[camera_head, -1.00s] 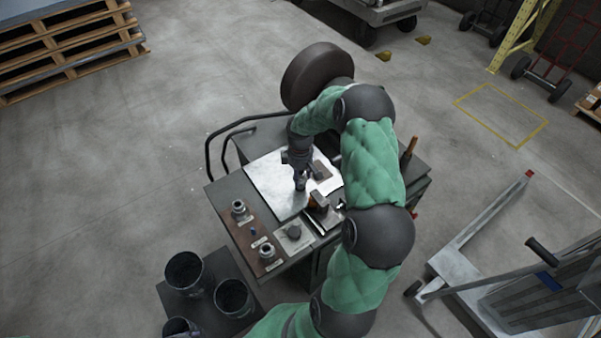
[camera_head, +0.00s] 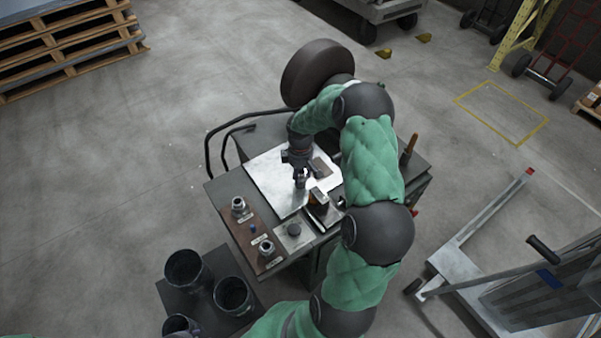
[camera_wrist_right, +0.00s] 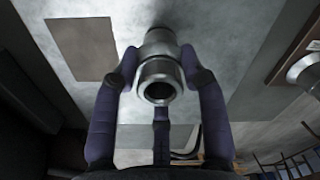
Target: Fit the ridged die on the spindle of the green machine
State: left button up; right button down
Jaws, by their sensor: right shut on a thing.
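My right gripper (camera_head: 301,184) is shut on a shiny metal die, low over the pale sheet on the cart. In the right wrist view the fingers of my right gripper (camera_wrist_right: 160,85) close around this die (camera_wrist_right: 158,72), whose round bore faces the camera. I cannot make out ridges on it. Two other metal dies stand on the brown board, one at its far end (camera_head: 239,205) and one at its near end (camera_head: 267,248). My left gripper is not in view.
The pale metal sheet (camera_head: 268,180) covers much of the dark cart top. Black buckets (camera_head: 184,272) stand at the near left. A pallet jack (camera_head: 470,240) is on the right.

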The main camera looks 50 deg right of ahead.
jog(key=shift+f, duration=0.1)
jog(key=c, duration=0.6)
grip_release()
notch_tip(320, 180, up, 12)
jog(key=shift+f, duration=0.1)
dwell(0.5)
